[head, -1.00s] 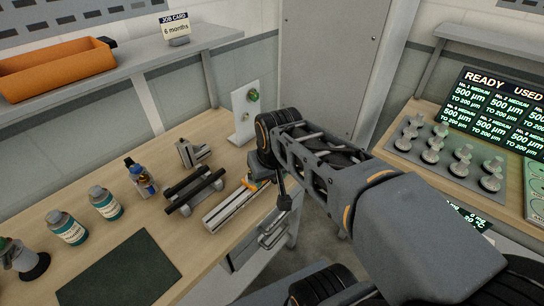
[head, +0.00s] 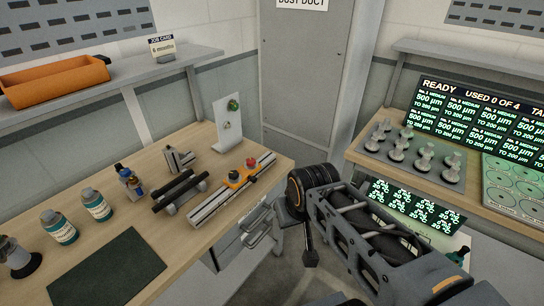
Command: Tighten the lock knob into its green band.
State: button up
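An orange carriage (head: 240,179) sits on a silver rail (head: 208,206) near the bench's right edge. It carries a small red knob (head: 251,162) and a darker knob (head: 233,175); I cannot tell which is the lock knob. An upright white plate (head: 229,133) behind the rail bears a green round part (head: 233,104) and a smaller greenish one below it. I cannot make out a green band on the carriage knobs. My gripper (head: 310,257) hangs below my dark wrist, beyond the bench's right edge and apart from the carriage. It is small and dark, and its fingers are not clear.
Black bars on a stand (head: 180,191), bottles (head: 96,204) and a dark mat (head: 106,268) occupy the wooden bench. An orange bin (head: 55,83) is on the shelf above. A grey tray (head: 410,160) of several metal pieces stands right, by the READY screen (head: 480,113).

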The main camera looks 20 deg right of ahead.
aim_at(250, 162)
jog(key=z, duration=0.9)
jog(key=i, duration=0.85)
jog(key=u, duration=1.85)
